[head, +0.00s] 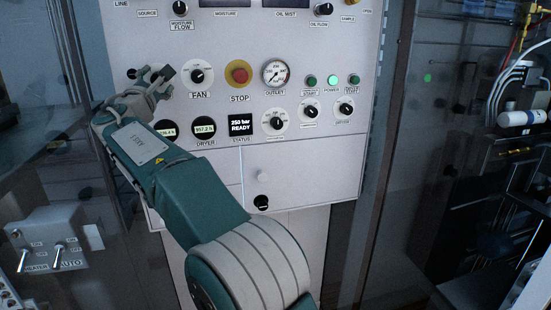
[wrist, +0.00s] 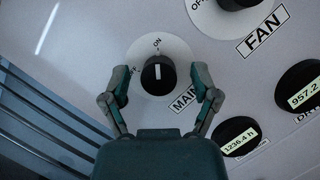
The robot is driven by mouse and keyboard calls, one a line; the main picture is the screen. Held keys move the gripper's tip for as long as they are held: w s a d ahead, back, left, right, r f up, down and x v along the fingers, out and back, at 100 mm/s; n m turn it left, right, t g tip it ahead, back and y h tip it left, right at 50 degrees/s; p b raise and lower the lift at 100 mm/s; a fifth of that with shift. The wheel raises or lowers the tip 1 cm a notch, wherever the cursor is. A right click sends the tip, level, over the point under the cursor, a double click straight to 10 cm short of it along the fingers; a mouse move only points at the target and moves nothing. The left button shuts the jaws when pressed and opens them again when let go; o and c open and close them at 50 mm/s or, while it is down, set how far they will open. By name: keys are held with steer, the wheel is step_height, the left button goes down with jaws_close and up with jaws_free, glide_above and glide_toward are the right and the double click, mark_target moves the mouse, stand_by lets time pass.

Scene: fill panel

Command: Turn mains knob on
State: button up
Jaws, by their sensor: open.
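The mains knob (wrist: 158,77) is black with a white pointer line, on a round white plate marked ON and OFF. Its line stands upright in the wrist view, towards the ON mark at the top; OFF is at the left. The MAINS label is partly hidden behind a finger. My gripper (wrist: 160,73) is open, with one finger on each side of the knob and gaps between fingers and knob. In the head view my gripper (head: 151,77) is at the panel's upper left, left of the FAN knob (head: 197,75), and hides most of the mains knob.
The red STOP button (head: 239,74) and OUTLET gauge (head: 276,72) lie to the right. Dryer displays (head: 204,128) are below. A lit green POWER light (head: 333,82) is further right. Toggle switches (head: 57,248) stand at the lower left.

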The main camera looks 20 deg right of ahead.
steer(key=n+t+y, duration=0.1)
steer(key=n, duration=0.4)
steer(key=shift+d, duration=0.1)
steer(key=n+y, duration=0.2)
steer(key=n, duration=0.1)
steer(key=n+t+y, duration=0.1)
steer(key=n+y, duration=0.1)
steer(key=n, duration=0.2)
steer(key=d+v, duration=0.1)
steer(key=v, duration=1)
steer(key=s+d+f+m+g+h, duration=0.2)
steer(key=s+d+f+m+g, duration=0.1)
steer(key=d+m, duration=0.2)
steer(key=s+d+f+m+g+h, duration=0.3)
steer(key=d+m, duration=0.3)
steer(key=d, duration=0.3)
steer(key=s+d+f+m+g+h, duration=0.2)
steer(key=s+d+f+m+g, duration=0.1)
steer(key=s+d+m, duration=0.2)
steer(key=shift+d+m, duration=0.6)
steer(key=shift+d, duration=0.45)
steer(key=shift+s+f, duration=0.1)
steer(key=shift+f, duration=0.05)
